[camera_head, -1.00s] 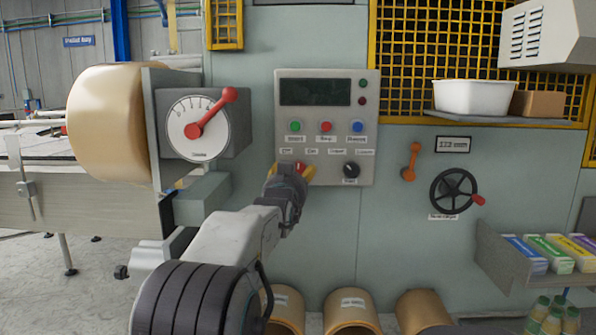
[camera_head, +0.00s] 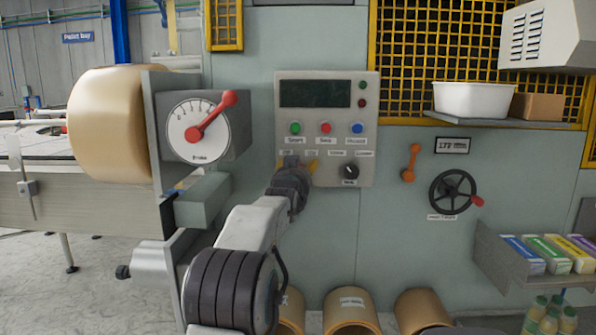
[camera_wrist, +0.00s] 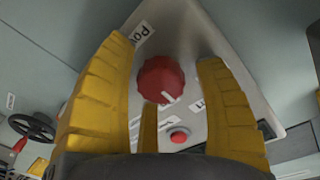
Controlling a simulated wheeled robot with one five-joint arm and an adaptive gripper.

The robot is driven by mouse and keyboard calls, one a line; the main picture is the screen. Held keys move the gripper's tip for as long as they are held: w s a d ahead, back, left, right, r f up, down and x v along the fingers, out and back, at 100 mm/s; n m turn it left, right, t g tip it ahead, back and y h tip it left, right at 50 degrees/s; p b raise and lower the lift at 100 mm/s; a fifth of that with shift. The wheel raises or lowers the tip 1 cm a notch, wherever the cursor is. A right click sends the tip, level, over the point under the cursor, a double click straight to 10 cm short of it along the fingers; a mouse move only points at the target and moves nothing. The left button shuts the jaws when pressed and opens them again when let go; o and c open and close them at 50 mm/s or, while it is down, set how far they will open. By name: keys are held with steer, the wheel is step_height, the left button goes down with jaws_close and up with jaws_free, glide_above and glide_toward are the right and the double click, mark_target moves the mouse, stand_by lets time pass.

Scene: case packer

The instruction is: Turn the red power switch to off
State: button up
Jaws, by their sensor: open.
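The red power switch (camera_wrist: 160,80) is a round ribbed knob with a white pointer mark, which points to the lower right in the wrist view. It sits on the grey control panel (camera_head: 325,88), which also shows in the wrist view (camera_wrist: 195,35). My gripper (camera_wrist: 164,58) is open, with yellow fingers on either side of the knob and a third finger below it. Whether any finger touches the knob cannot be told. In the head view my gripper (camera_head: 298,164) is at the panel's lower left and hides the switch. Small "Off" and "On" labels (camera_head: 299,153) stand just above it.
Green, red (camera_head: 326,128) and blue buttons sit above the switch; a black knob (camera_head: 349,171) sits to its right. An orange lever (camera_head: 410,162) and handwheel (camera_head: 453,192) are further right. A red-pointer dial (camera_head: 197,128) is at left.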

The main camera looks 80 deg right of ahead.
steer(key=shift+c, duration=0.2)
steer(key=c, duration=1.1)
steer(key=shift+c, duration=0.3)
steer(key=shift+f, duration=0.1)
steer(key=shift+f+n+b, duration=0.1)
steer(key=shift+n+b, duration=0.4)
steer(key=shift+b, duration=0.45)
steer(key=shift+n+b, duration=0.7)
steer(key=shift+n+h+b, duration=0.3)
steer(key=shift+n+b, duration=0.5)
steer(key=shift+n, duration=1.5)
steer(key=shift+r, duration=0.2)
